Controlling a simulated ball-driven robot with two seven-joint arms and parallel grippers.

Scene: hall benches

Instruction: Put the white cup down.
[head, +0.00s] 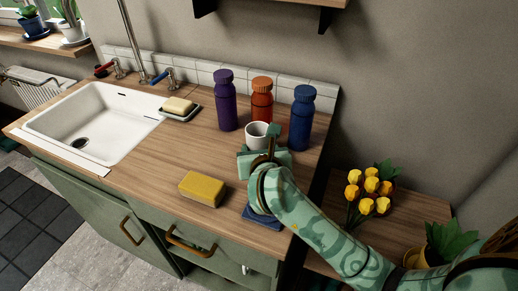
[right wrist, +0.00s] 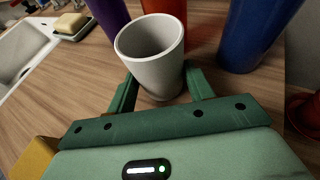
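The white cup (head: 256,134) is upright at the back of the wooden counter (head: 160,165), in front of the bottles. It also shows large in the right wrist view (right wrist: 150,50). My right gripper (head: 260,143) has one green finger on each side of the cup. In the right wrist view its fingers (right wrist: 160,84) appear to touch the cup's sides, with no clear gap. Whether the cup's base rests on the counter or hangs slightly above it is hard to tell. My left gripper is not in view.
Purple (head: 226,100), orange (head: 262,98) and blue (head: 301,117) bottles stand close behind the cup. A yellow sponge (head: 202,188) lies nearer the front. A dark blue item (head: 262,219) is partly under my arm. Soap on a dish (head: 180,108) sits by the sink (head: 95,118). Counter left of the cup is clear.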

